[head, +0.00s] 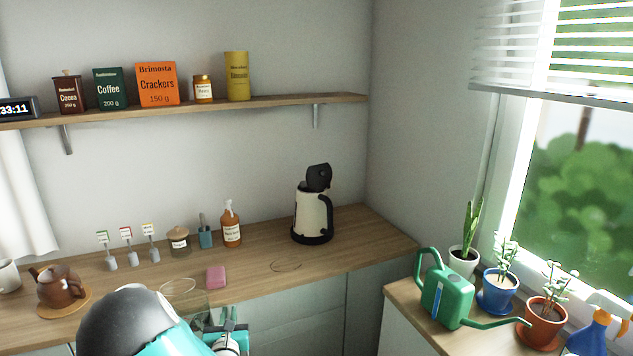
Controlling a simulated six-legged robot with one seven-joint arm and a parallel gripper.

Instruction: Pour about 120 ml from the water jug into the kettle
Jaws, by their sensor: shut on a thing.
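The cream and black kettle (312,215) stands upright on its black base towards the back right of the wooden counter. Its black lid is raised and its handle is on the right. A clear glass vessel, which looks like the water jug (184,293), shows at the front of the counter, partly hidden by my arm. Its rim is visible; its water level cannot be made out. My gripper (229,329) is at the right of the jug, shut on it, apparently at the handle side. The fingertips are partly hidden. The jug is well apart from the kettle, in front and left.
A brown teapot (60,286), small jars and a sauce bottle (231,224) stand along the counter. A thin ring (286,266) lies before the kettle. A green watering can (446,291) and plants stand right. The counter before the kettle is mostly clear.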

